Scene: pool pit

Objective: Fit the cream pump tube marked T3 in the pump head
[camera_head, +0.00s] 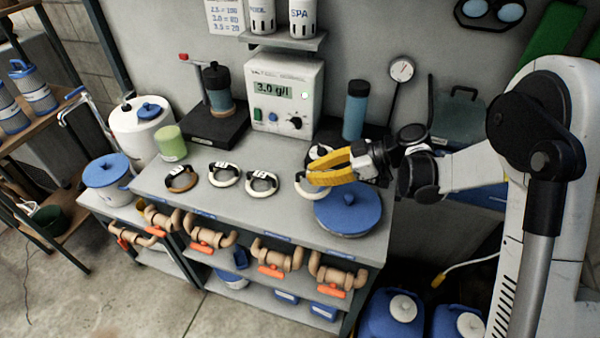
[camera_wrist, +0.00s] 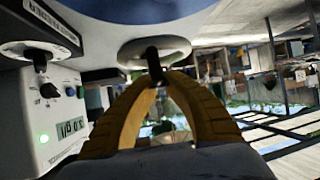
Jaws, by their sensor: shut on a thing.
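In the head view my gripper (camera_head: 309,174) has its yellow fingers closed over the right part of the bench. In the wrist view its fingertips (camera_wrist: 155,78) are shut on the black clip of a cream ring-shaped tube (camera_wrist: 165,47). The held tube also shows below the fingers in the head view (camera_head: 306,190); its mark cannot be read. Two more cream tubes with black clips, a middle one (camera_head: 262,195) and a left one (camera_head: 224,185), lie on the bench, beside a tan tube (camera_head: 182,188). A round black-and-white part (camera_head: 318,152), partly hidden, sits behind my fingers; whether it is the pump head is unclear.
A controller (camera_head: 285,75) reading 3.0 g/l stands at the bench's back. A blue round lid (camera_head: 350,215) is close below my gripper. A blue bottle (camera_head: 355,112) and a gauge (camera_head: 402,69) stand behind. Tan valves (camera_head: 275,258) line the bench front.

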